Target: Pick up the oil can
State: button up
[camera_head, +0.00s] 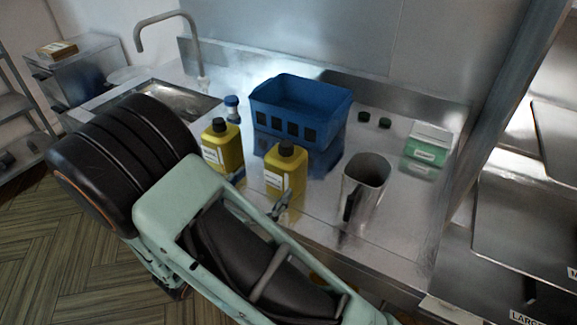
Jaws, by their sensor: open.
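Two yellow cans with black caps and white labels stand upright on the steel counter; either could be the oil can, and I cannot tell which. The left yellow can (222,147) is partly hidden low down by my arm. The right yellow can (286,168) stands a little nearer the front edge, its lower part behind a finger. My gripper (259,194) is open and empty, with its fingers low in front of the two cans. One finger shows by the left can's base, the other by the right can's base. I cannot tell whether they touch.
A blue crate (300,104) stands behind the cans. A steel jug (364,184) stands to their right, with a green-and-white box (427,146) farther right. A small blue-capped bottle (232,109) stands behind the left can. The sink (168,100) is at left.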

aim_at(286, 163)
jog(key=p+x, duration=0.1)
jog(key=x, duration=0.8)
jog(key=shift+d+f, duration=0.1)
jog(key=shift+d, duration=0.25)
jog(key=shift+c, duration=0.3)
jog(key=c, duration=1.5)
